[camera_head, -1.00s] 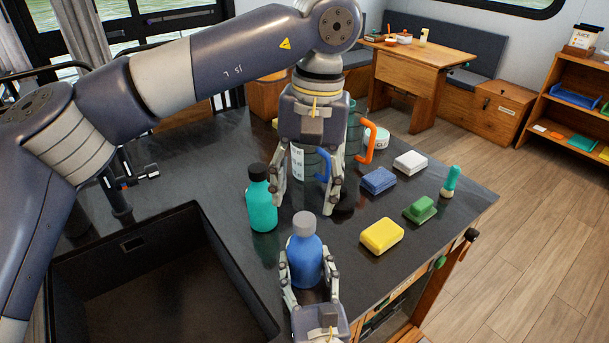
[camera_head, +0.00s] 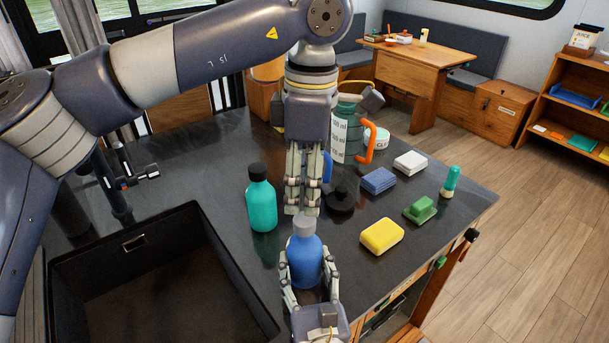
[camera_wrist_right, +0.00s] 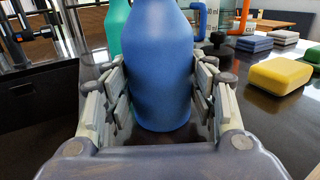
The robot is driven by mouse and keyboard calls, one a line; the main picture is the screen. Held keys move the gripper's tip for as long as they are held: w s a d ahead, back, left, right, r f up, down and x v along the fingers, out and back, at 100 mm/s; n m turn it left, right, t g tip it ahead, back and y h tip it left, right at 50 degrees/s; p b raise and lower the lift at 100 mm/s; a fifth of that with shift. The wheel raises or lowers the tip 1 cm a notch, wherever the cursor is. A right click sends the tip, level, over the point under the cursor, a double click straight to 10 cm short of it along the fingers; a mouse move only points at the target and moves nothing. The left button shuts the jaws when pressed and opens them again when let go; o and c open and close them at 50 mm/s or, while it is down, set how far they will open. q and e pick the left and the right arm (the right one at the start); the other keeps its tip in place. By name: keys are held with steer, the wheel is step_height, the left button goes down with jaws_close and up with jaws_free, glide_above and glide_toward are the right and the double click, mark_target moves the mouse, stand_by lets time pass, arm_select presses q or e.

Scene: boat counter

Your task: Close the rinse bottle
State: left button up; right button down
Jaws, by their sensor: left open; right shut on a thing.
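A blue bottle (camera_head: 305,262) with a grey cap (camera_head: 304,226) on its neck stands upright at the counter's front. My right gripper (camera_head: 308,280) is shut on its body from the near side. The right wrist view shows the blue body (camera_wrist_right: 160,65) between both fingers; its top is out of that view. My left gripper (camera_head: 302,212) is open and empty, pointing down just above and behind the grey cap. Its fingers almost line up in the head view, hiding the gap. Whether it touches the cap is unclear. A teal bottle (camera_head: 261,203) with a black cap stands to the left.
A dark sink (camera_head: 150,285) lies left.

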mark_target(304, 218)
arm_select(q)
steer(key=n, duration=0.3)
steer(key=shift+r, duration=0.15)
steer(key=n, duration=0.5)
steer(key=shift+r, duration=0.1)
steer(key=n, duration=0.4)
steer(key=shift+r+n, duration=0.15)
steer(key=shift+n, duration=0.15)
steer(key=n, duration=0.4)
steer(key=shift+r+n+h, duration=0.1)
steer(key=shift+n+h, duration=0.2)
steer(key=shift+f, duration=4)
steer(key=shift+c, duration=0.6)
